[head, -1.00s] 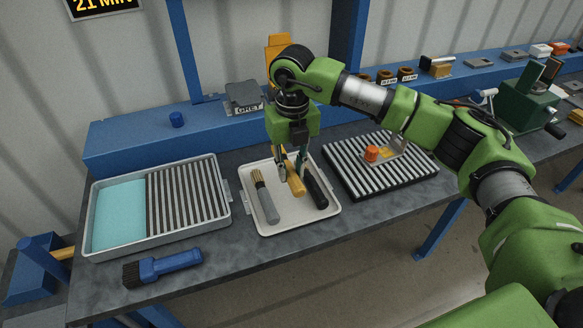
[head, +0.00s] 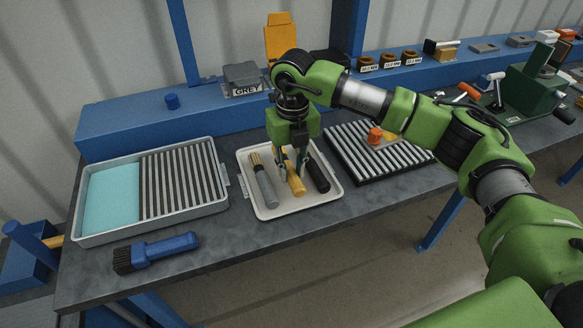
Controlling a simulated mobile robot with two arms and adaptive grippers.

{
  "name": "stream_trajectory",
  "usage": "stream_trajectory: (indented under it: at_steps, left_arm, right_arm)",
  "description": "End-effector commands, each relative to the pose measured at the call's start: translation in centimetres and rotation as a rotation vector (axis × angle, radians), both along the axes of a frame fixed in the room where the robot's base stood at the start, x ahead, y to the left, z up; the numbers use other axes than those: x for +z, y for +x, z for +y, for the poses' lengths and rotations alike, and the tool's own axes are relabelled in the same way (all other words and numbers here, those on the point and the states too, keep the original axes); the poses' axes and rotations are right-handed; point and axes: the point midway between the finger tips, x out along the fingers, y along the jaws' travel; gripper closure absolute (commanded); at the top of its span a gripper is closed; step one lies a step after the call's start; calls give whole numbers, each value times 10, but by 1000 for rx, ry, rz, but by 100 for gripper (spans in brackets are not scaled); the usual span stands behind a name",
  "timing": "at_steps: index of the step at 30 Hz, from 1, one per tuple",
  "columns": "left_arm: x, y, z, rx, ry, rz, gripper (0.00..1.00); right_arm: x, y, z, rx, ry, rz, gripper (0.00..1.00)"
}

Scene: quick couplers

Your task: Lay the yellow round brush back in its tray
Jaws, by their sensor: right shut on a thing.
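The yellow round brush (head: 297,186) is between the fingers of my right gripper (head: 294,171), which is shut on it. The brush is over the middle of the white tray (head: 272,213), its yellow handle pointing toward the front. The gripper hides its far end. I cannot tell whether the brush touches the tray floor. In the tray, a grey-handled brush with tan bristles (head: 264,183) lies to its left and a black-handled tool (head: 318,175) to its right. My left gripper is not in view.
A grey tray with a teal pad and ribbed bars (head: 225,203) stands left of the white tray. A blue brush (head: 157,251) lies in front of it. A black roller rack (head: 350,163) with an orange-knobbed piece (head: 375,135) is on the right. A blue ledge (head: 130,132) runs behind.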

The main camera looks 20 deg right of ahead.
Motion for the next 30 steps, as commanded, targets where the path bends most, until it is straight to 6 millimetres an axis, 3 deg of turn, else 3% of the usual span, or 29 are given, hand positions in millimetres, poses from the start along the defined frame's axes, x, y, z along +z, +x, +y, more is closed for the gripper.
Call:
stream_trajectory:
  at_steps: [27,28,30]
  left_arm:
    - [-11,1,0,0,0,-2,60]
    - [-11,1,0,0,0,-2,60]
    - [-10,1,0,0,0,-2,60]
  right_arm:
    - [-14,0,0,0,0,0,100]
    - [-14,0,0,0,0,0,77]
    - [-14,0,0,0,0,0,60]
